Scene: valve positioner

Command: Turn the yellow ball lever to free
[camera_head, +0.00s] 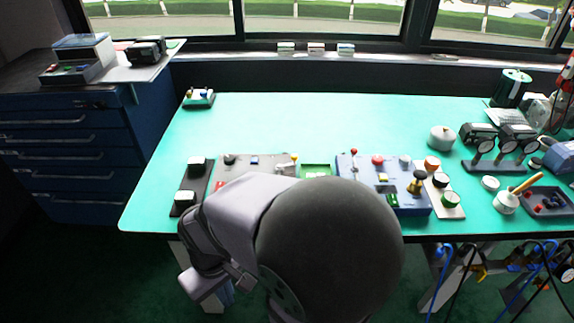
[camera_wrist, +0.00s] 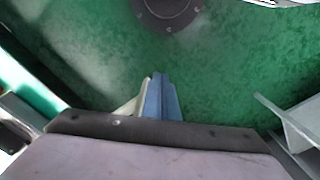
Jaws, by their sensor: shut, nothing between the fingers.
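In the head view, a small yellow ball (camera_head: 295,158) shows on the grey panel (camera_head: 262,161), just above my arm. It looks like the ball lever, but it is too small to tell its position, and my arm covers the panel's lower part. My gripper shows in the wrist view (camera_wrist: 156,88) with its pale and blue fingertips together and nothing between them. It points at a green, floor-like surface. No lever or panel is recognisable in the wrist view. In the head view I cannot make out the fingertips.
A blue panel (camera_head: 366,164) with a red-topped lever, buttons and a black knob stands right of the grey panel. A button strip (camera_head: 187,184) lies left of it. Gauges (camera_head: 500,150) and a pot (camera_head: 507,201) crowd the right. The turquoise table (camera_head: 290,120) is clear behind the panels.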

